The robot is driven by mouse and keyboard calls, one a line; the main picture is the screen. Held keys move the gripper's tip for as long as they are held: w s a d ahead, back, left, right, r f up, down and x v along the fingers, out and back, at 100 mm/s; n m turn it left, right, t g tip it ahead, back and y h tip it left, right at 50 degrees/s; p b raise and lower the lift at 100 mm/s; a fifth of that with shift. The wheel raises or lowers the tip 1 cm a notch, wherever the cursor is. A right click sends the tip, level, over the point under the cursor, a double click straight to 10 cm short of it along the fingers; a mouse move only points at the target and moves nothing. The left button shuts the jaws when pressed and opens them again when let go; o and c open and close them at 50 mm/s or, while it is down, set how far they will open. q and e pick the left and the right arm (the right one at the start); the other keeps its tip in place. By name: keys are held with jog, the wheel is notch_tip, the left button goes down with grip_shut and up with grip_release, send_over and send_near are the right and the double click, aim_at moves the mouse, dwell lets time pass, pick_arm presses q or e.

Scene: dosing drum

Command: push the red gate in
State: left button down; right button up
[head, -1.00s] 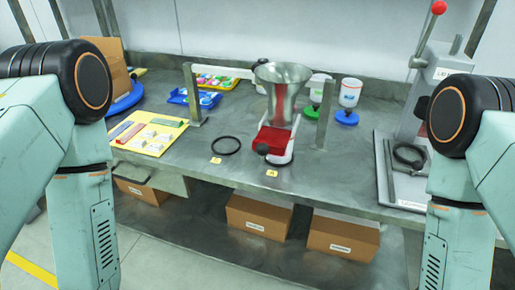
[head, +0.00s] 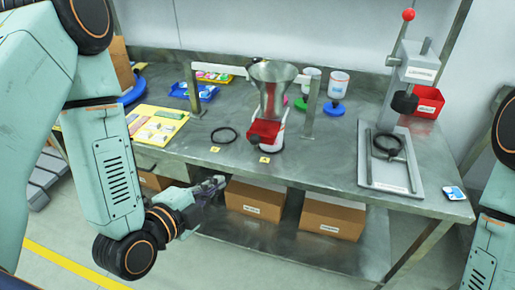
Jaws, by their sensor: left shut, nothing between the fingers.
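The red gate (head: 263,132) is a red block with a dark round knob at its front. It sits low on the dosing drum, under the metal funnel (head: 273,88) and against the white base (head: 273,144). My left gripper (head: 220,181) is shut and empty. It is in front of the bench edge, below the bench top, to the lower left of the gate and apart from it. My right gripper is out of view; only part of my right arm shows at the right edge.
A black ring (head: 224,135) lies on the bench (head: 330,150) left of the drum. Metal posts (head: 309,120) flank the funnel. A yellow mat (head: 150,136) with cards lies at left. A lever press (head: 395,165) stands at right. Cardboard boxes (head: 254,200) sit on the shelf below.

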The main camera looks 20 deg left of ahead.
pick_arm(q)
jog(key=r+m, duration=0.1)
jog(key=m, duration=0.1)
jog(key=m+t+b, duration=0.1)
jog(key=b, duration=0.5)
send_near(252, 142)
jog(key=x, duration=0.5)
jog(key=shift+w, duration=0.2)
jog(key=shift+w+d+f, duration=0.1)
jog(key=shift+w+f, duration=0.05)
jog(key=shift+w, duration=0.4)
jog(key=shift+w+d, duration=0.15)
jog(key=shift+w, duration=0.1)
